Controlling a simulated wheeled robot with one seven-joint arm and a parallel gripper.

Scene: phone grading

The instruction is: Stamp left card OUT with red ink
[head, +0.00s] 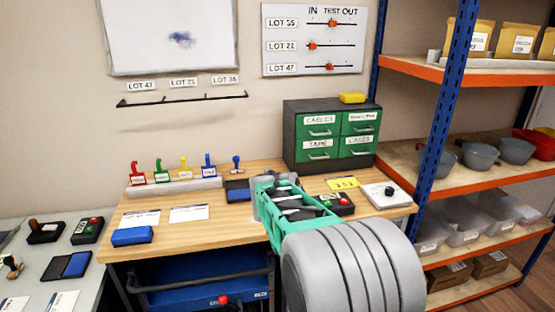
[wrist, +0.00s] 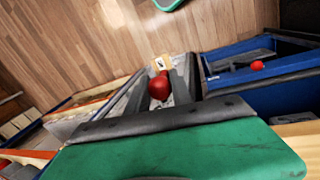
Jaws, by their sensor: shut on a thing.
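My gripper (head: 268,200) is over the wooden desk, right of the cards. In the wrist view it (wrist: 160,92) is shut on a red-knobbed thing (wrist: 160,86), probably a stamp. A small tan block with a dark mark (wrist: 160,63) shows beyond the knob. The held thing cannot be made out in the head view. The left card (head: 141,217) and right card (head: 189,213) lie flat at the desk's left. Any red ink pad cannot be told.
A grey rack (head: 175,187) holds several coloured-handled tools behind the cards; a blue-knobbed tool (head: 236,162) stands beside it. A blue block (head: 132,236) lies before the left card. A green drawer cabinet (head: 332,132) stands behind. A dark button box (head: 335,203) is right of my gripper.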

